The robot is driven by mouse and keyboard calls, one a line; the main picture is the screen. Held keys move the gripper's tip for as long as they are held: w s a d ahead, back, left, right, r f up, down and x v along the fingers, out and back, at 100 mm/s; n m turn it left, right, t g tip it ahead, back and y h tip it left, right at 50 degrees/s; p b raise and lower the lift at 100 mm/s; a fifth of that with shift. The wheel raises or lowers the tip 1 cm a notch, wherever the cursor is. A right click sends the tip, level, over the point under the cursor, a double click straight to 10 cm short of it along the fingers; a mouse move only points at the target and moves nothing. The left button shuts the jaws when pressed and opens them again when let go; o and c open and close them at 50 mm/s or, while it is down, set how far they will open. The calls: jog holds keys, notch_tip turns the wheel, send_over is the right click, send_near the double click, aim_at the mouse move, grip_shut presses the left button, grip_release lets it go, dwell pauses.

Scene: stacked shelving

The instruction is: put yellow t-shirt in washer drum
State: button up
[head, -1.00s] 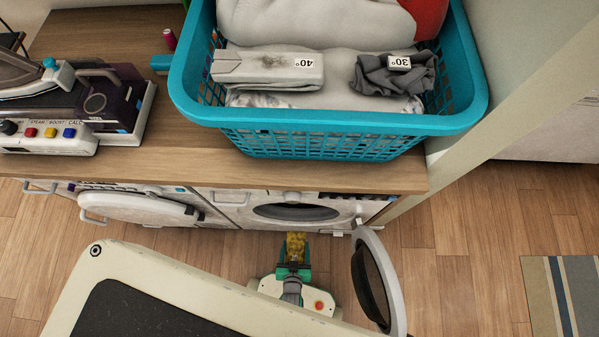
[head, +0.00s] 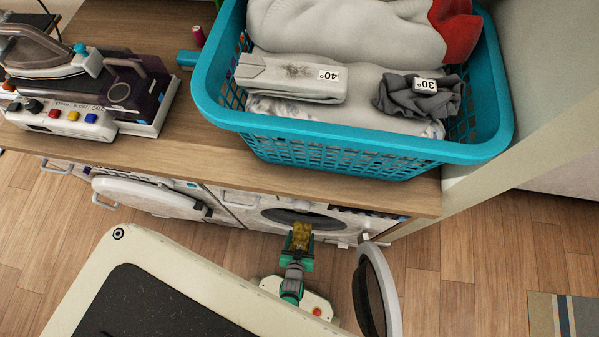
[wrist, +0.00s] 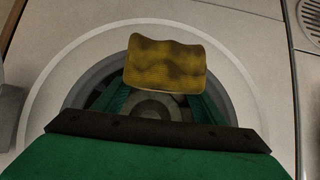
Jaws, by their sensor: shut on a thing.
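The yellow t-shirt (head: 302,236) is a small folded bundle with dark stains. My gripper (head: 300,246) is shut on it. In the wrist view the t-shirt (wrist: 165,63) shows in front of the round washer opening, above the green fingers. The washer (head: 270,212) stands under the counter, and its drum opening (head: 300,217) is dark. The t-shirt is at the lower edge of the opening in the head view; I cannot tell whether any of it is inside. The washer door (head: 377,290) is swung open to the right of my gripper. The drum's inside is mostly hidden.
A teal laundry basket (head: 350,150) with clothes tagged 40° and 30° stands on the wooden counter (head: 190,155). An iron (head: 45,55) sits on the counter at left. A second machine's door (head: 150,197) stands open at left. The wooden floor at right is clear around a striped rug (head: 560,318).

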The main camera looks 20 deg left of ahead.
jog(key=w+a, duration=0.3)
jog(key=w, duration=0.8)
jog(key=w+a, duration=0.3)
jog(key=w, duration=0.7)
jog(key=shift+w, duration=0.35)
jog(key=shift+a, duration=0.1)
jog(key=o, duration=1.2)
jog(key=shift+s+a+r, duration=0.1)
jog(key=shift+s, duration=0.05)
